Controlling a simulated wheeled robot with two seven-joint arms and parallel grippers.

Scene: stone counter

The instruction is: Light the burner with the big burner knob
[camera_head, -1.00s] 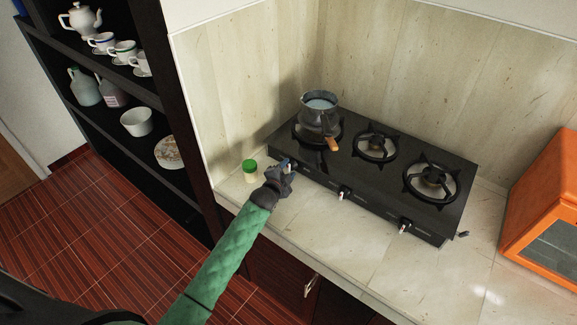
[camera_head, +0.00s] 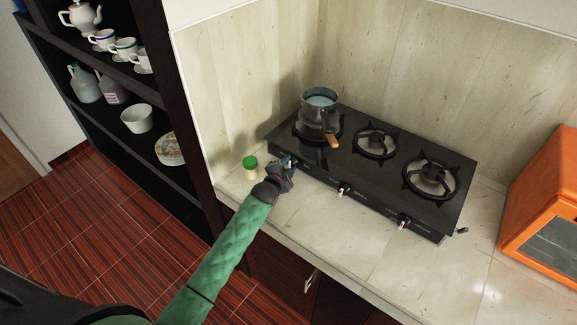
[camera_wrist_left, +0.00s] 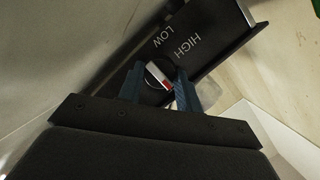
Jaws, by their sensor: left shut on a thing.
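The black stove (camera_head: 345,180) with three burners stands on the stone counter. A pot (camera_head: 318,112) with a wooden handle and pale liquid sits on its left burner; no flame shows. My left gripper (camera_head: 287,165) is at the leftmost knob on the stove's front. In the left wrist view the two blue fingers (camera_wrist_left: 159,85) are shut on that round knob (camera_wrist_left: 157,70), which has a silver bar and a red mark. "LOW" and "HIGH" are printed beside it. The other knobs are a middle one (camera_head: 343,188) and a right one (camera_head: 403,222). My right gripper is not in view.
A green-capped shaker (camera_head: 250,168) stands on the counter just left of my left gripper. An orange oven-like box (camera_head: 545,200) stands at the right. A dark shelf with crockery is at the left. The counter front is clear.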

